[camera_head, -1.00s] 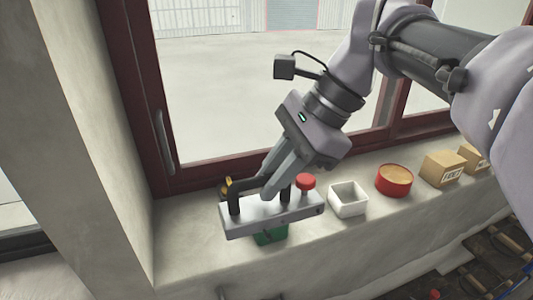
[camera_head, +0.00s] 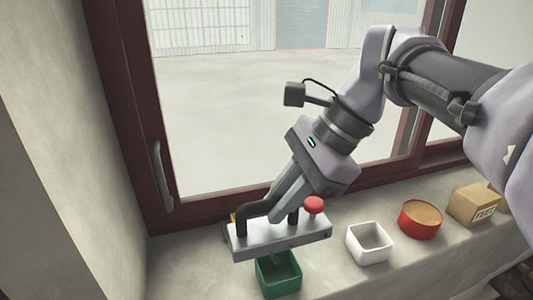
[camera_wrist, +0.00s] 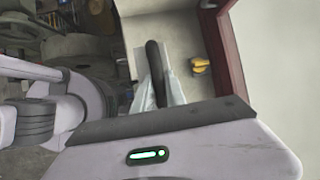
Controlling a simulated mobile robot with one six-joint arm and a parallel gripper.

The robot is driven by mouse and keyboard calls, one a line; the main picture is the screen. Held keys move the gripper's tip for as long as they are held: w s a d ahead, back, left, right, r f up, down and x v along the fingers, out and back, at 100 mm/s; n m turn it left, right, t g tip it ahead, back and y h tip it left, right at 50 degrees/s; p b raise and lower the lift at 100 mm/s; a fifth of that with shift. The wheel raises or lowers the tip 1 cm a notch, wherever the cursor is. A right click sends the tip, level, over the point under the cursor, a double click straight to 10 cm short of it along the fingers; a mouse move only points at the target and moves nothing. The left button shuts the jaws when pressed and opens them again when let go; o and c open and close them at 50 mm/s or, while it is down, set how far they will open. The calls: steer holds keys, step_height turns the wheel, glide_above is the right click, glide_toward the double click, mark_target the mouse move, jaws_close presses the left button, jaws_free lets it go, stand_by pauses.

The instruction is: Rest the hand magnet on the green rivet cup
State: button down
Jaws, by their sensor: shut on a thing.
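The hand magnet (camera_head: 262,240) is a grey bar with a black handle and a red knob at its right end. My gripper (camera_head: 277,211) is shut on its black handle. The wrist view shows the dark handle (camera_wrist: 154,66) between my fingers (camera_wrist: 158,88). The green rivet cup (camera_head: 280,282) stands on the sill below and in front of the magnet. The bar hides the cup's back rim, and the cup's open top shows partly. The bar looks raised above the cup, but I cannot tell the exact gap.
A white square cup (camera_head: 369,256), a red round tin (camera_head: 419,224) and a cardboard box (camera_head: 472,205) stand to the right along the sill (camera_head: 190,270). A yellow thing (camera_wrist: 201,65) lies beside the magnet near the window frame (camera_head: 130,110). The window is close behind.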

mark_target(290, 218)
step_height(290, 218, down, 7)
steer(key=b, duration=0.5)
steer(key=shift+w, duration=0.1)
jaws_free()
stand_by(0.3)
stand_by(0.5)
steer(key=shift+p+v, duration=1)
steer(key=shift+p, duration=0.15)
steer(key=p+v, duration=0.7)
